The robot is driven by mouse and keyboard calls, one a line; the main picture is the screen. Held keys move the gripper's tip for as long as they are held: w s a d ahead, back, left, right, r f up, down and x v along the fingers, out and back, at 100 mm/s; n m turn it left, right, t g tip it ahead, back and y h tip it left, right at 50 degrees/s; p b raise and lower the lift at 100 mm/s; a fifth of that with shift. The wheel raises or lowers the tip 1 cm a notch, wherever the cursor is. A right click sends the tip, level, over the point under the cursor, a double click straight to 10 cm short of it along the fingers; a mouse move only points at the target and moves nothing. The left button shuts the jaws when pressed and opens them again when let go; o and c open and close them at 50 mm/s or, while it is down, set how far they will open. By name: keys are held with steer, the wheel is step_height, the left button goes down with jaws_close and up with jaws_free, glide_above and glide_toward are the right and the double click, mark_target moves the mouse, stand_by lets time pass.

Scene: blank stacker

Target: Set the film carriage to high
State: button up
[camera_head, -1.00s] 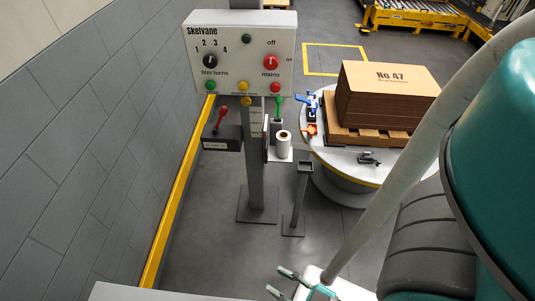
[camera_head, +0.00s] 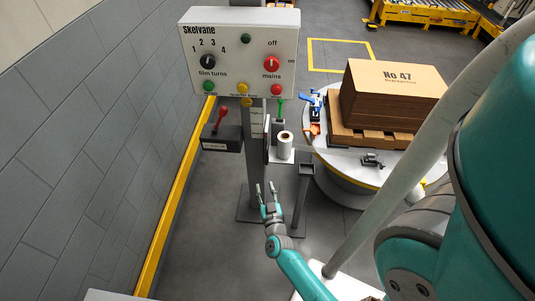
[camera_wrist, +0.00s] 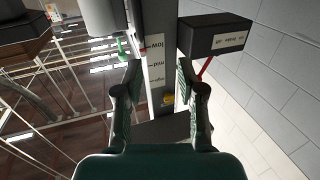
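The film carriage (camera_head: 281,157) is a bracket on the right of the grey mast, carrying a white film roll (camera_head: 285,141). Its green handle (camera_head: 281,107) stands up behind the roll. In the wrist view, which looks upside down, the roll (camera_wrist: 103,17) and green handle (camera_wrist: 122,50) lie left of the mast. A white scale (camera_wrist: 156,62) reads low, mid and high; the handle shows nearest its low end, but I cannot tell the exact setting. My gripper (camera_head: 266,186) is open and empty, below the carriage, in front of the mast. Its fingers (camera_wrist: 158,68) flank the scale in the wrist view.
A control panel (camera_head: 240,50) tops the mast. A dark box with a red lever (camera_head: 219,120) is on the mast's left. A short post (camera_head: 303,190) stands right of my gripper. The turntable (camera_head: 345,163) bears a loaded pallet. A yellow rail and wall lie left.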

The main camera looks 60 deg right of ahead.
steer(key=m+g+h, duration=0.1)
steer(key=g, duration=0.1)
glide_toward(267, 157)
steer(key=x, duration=1)
steer(key=shift+w+d+r, duration=0.1)
steer(key=shift+w+d, duration=0.1)
steer(key=shift+d, duration=0.05)
jaws_close()
